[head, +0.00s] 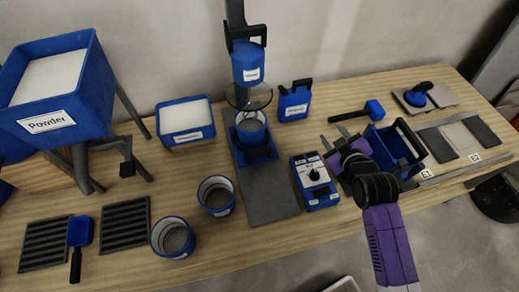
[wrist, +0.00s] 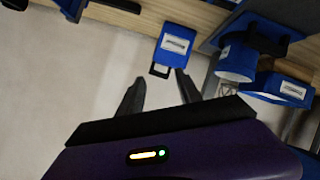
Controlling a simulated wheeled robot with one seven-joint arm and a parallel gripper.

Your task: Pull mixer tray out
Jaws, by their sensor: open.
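The mixer (head: 248,62) stands at the middle of the bench, its blue head above a dark ring-shaped part. A blue-and-white bucket (head: 250,127) sits at the tray's back part, under the head. My gripper (head: 334,136) is open and empty, above the bench to the right of the mixer and apart from the tray. Its two spread fingers also show in the wrist view (wrist: 160,77), below a blue jug. I cannot clearly make out the tray in the wrist view.
A control box (head: 315,181) stands right of the tray, two buckets (head: 216,195) (head: 173,238) to its left. The jug (head: 294,101) is behind my gripper. A mallet (head: 358,112) and blue tool carrier (head: 397,148) lie right. The front bench strip near the tray is clear.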

